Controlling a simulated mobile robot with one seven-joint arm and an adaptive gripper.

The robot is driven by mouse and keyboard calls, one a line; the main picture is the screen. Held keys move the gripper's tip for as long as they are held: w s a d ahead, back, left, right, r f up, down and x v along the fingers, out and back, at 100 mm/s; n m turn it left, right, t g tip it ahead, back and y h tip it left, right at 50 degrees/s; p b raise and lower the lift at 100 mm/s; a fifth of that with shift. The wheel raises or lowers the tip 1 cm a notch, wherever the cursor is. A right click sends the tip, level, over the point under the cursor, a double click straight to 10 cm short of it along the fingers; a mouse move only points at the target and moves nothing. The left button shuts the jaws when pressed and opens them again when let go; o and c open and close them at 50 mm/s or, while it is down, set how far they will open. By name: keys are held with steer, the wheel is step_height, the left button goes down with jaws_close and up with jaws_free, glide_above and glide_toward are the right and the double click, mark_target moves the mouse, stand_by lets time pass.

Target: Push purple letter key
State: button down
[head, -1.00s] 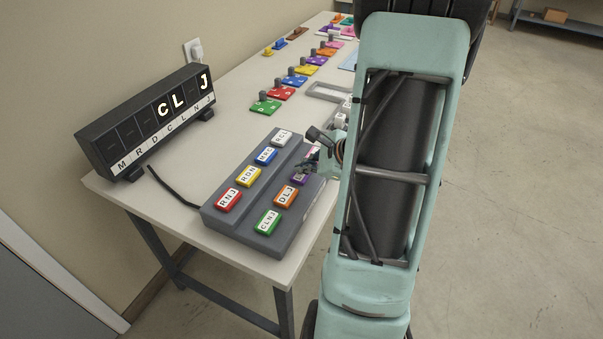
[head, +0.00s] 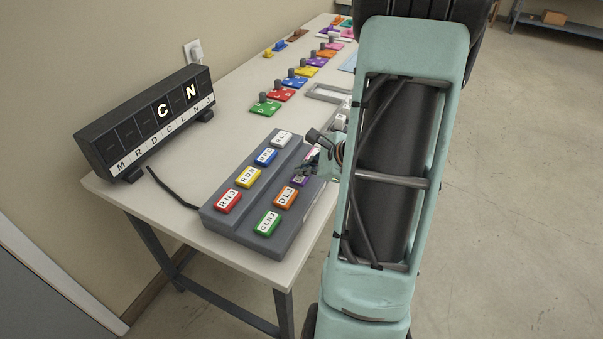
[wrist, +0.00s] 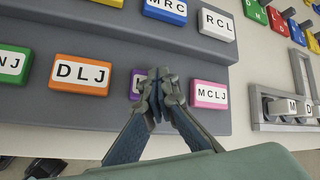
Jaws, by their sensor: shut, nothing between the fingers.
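The purple letter key (wrist: 136,84) sits in the lower row of the grey key panel, between the orange DLJ key (wrist: 80,74) and the pink MCLJ key (wrist: 209,94). My gripper (wrist: 157,84) is shut and empty, its tips over the purple key and covering most of it and its letters. I cannot tell whether they touch it. In the head view my gripper (head: 308,170) is by the purple key (head: 299,181), which is partly hidden. The black letter display (head: 150,118) stands at the left with C and N lit.
The grey key panel (head: 217,217) also holds red, yellow, blue, white and green keys. Several coloured blocks with dark knobs (head: 265,106) line the table behind it. A grey frame (head: 325,92) lies near my arm. A black cable runs from display to panel.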

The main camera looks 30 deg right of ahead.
mark_target(304, 177)
steer(key=shift+r+p, duration=0.55)
steer(key=shift+r, duration=0.35)
steer(key=shift+r+p, duration=1.85)
steer(key=shift+r, duration=0.75)
steer(key=shift+f, duration=0.1)
steer(key=shift+d, duration=0.1)
